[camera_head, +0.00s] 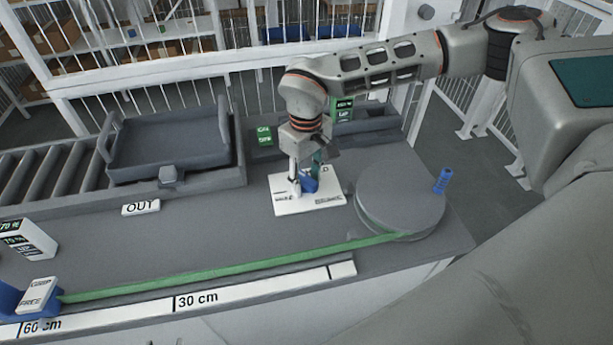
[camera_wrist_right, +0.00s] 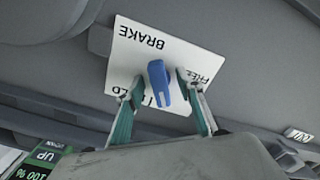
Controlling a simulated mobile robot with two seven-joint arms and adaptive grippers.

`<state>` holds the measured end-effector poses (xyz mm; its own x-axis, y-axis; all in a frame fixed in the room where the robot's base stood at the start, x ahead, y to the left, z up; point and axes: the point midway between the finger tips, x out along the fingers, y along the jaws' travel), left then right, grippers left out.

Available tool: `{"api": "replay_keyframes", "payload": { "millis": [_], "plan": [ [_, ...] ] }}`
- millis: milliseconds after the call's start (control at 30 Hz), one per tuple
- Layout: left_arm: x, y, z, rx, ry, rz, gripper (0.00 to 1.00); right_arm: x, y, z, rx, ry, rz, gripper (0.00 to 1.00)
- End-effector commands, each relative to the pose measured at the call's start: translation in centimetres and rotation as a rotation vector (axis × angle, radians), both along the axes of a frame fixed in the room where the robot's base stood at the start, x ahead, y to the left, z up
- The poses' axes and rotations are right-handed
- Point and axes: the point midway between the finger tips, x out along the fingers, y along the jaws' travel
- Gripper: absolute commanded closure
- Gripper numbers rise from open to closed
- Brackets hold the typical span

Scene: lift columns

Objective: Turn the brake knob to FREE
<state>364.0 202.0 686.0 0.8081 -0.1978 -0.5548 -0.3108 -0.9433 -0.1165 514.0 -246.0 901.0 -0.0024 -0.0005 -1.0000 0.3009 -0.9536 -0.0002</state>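The blue brake knob (camera_head: 309,184) stands on a white plate (camera_head: 290,206) on the grey bench. In the right wrist view the knob (camera_wrist_right: 158,84) is upright-lying across the plate (camera_wrist_right: 135,62), which reads BRAKE and FREE upside down; the HOLD label is partly covered by the knob and a finger. My right gripper (camera_head: 306,178) points down at the knob. In the wrist view its two fingers (camera_wrist_right: 160,88) are apart, one on each side of the knob, with a gap showing on both sides. My left gripper is not in view.
A round grey drum (camera_head: 400,200) with a blue handle (camera_head: 442,180) stands right of the plate, with a green strap (camera_head: 220,273) running left to a GRIP/FREE block (camera_head: 38,296). A grey tray (camera_head: 170,145) sits on rollers at the left. A green sign (camera_head: 264,135) stands behind.

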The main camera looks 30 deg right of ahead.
Motion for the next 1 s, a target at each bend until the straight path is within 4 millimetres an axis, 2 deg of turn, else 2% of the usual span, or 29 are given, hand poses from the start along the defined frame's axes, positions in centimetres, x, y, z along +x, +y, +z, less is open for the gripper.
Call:
{"api": "replay_keyframes", "payload": {
  "millis": [500,867,1000],
  "plan": [
    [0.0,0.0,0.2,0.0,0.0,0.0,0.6,0.1,0.0,0.3,0.001,-0.002,-0.001,0.64],
    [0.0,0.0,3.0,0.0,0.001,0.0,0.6,0.1,0.0,3.5,0.001,-0.002,-0.001,0.64],
    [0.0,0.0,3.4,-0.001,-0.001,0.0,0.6,0.1,0.0,4.6,0.001,-0.003,-0.001,0.64]
  ]
}}
